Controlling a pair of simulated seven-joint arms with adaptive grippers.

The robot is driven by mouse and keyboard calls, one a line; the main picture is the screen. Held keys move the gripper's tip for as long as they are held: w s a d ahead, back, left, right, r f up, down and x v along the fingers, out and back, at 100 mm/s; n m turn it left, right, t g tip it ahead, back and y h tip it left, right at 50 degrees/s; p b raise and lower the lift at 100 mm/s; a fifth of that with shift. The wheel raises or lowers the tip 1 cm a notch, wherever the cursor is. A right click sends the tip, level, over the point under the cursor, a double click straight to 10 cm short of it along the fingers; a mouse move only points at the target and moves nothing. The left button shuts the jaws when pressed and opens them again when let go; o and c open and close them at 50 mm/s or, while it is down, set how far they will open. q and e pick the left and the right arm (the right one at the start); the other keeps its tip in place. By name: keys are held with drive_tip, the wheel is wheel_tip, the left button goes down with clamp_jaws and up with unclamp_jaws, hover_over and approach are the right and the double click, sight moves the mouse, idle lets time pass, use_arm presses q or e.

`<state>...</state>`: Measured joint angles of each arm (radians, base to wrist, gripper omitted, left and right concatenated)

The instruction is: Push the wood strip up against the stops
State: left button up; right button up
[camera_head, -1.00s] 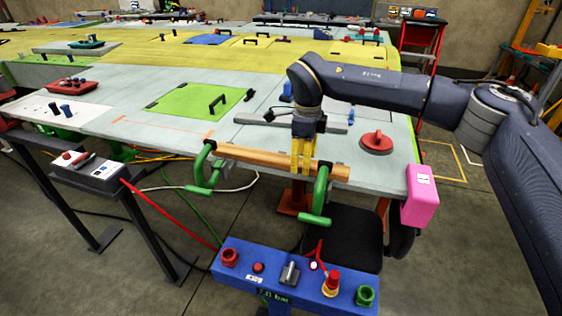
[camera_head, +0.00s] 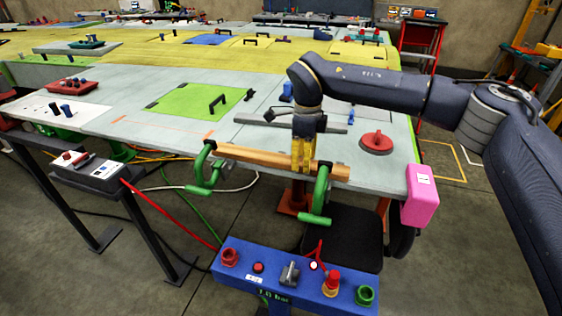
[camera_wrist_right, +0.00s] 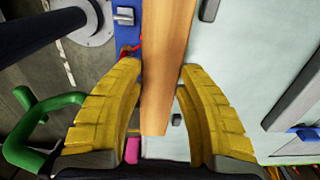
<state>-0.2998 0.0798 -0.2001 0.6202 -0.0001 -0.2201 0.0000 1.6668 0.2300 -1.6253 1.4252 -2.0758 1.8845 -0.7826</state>
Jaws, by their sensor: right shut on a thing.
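The wood strip (camera_head: 262,158) is a long tan bar lying along the near edge of the grey table panel. My right gripper (camera_head: 303,165) comes down over it right of its middle. In the right wrist view, its yellow fingers (camera_wrist_right: 160,95) are on both sides of the wood strip (camera_wrist_right: 168,60), shut on it; the exact finger contact is hard to see. A small dark block (camera_wrist_right: 177,119) beside the strip may be a stop; I cannot tell whether they touch. My left gripper is not in view.
Green clamps (camera_head: 204,172) (camera_head: 320,195) hang at the table edge near both strip ends. A red round handle (camera_head: 376,142) and a grey bar (camera_head: 290,121) lie on the panel behind. A pink block (camera_head: 421,195) is at the right corner. A blue control box (camera_head: 300,278) stands in front.

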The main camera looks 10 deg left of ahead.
drive_tip(key=shift+o, duration=0.2)
drive_tip(key=shift+w+d, duration=0.15)
drive_tip(key=shift+w, duration=0.35)
drive_tip(key=o, duration=1)
drive_tip(key=shift+r, duration=3.5)
